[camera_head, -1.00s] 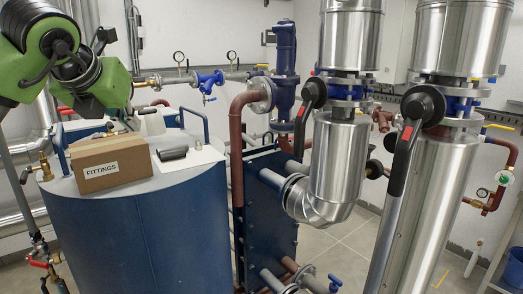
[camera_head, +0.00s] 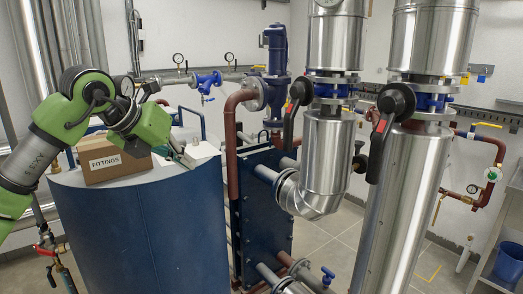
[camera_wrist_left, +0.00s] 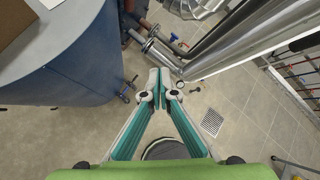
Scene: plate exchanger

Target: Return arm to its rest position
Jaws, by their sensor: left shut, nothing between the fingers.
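My left arm comes in from the left in the head view, green and grey, bent over the blue tank. Its gripper (camera_head: 186,158) hangs at the tank's front right edge, beside the box, pointing down and to the right. In the left wrist view the two teal fingers meet at their tips (camera_wrist_left: 159,78), with nothing between them. The wrist view looks down past the tank to the floor. My right gripper is in neither view.
The blue tank (camera_head: 140,235) carries a cardboard box (camera_head: 110,168) labelled FITTINGS, close behind my arm. A blue plate exchanger (camera_head: 262,215) and insulated silver pipes (camera_head: 324,150) with black-handled valves stand to the right.

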